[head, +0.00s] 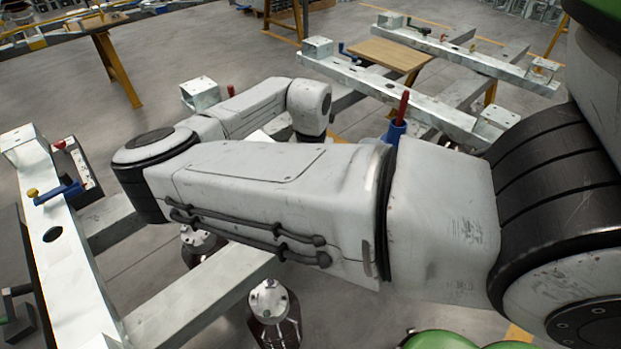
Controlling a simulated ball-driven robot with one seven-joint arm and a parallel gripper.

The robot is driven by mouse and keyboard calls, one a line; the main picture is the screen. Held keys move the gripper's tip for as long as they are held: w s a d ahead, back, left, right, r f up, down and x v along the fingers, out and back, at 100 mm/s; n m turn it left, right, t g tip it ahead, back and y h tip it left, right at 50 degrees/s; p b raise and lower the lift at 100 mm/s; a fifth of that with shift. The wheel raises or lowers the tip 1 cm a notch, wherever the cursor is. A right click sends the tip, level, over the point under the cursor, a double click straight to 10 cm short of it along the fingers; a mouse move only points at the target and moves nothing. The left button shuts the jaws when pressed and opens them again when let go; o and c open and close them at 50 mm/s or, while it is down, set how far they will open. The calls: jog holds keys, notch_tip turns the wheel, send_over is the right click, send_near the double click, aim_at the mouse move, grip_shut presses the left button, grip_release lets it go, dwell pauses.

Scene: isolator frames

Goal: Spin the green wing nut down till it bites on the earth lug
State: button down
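I cannot make out the green wing nut or the earth lug in the head view. My arm crosses the middle of the picture and covers much of the frame behind it. The arm's far link bends downward behind the forearm, so my gripper is hidden. Whether it touches or holds anything does not show.
A galvanised steel beam (62,262) at left carries a blue lever (60,192) with a yellow knob. Brown insulators with grey caps (268,299) stand below my arm. A red-handled tool sits in a blue holder (394,132). A wooden board (388,54) lies across beams behind.

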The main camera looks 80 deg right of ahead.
jog(key=shift+d+r, duration=0.1)
jog(key=shift+r, duration=0.05)
jog(key=c, duration=1.3)
grip_release()
jog(key=shift+c, duration=0.2)
jog(key=shift+o, duration=1.2)
notch_tip(320, 180, up, 11)
jog(key=shift+o, duration=0.3)
jog(key=shift+f, duration=0.2)
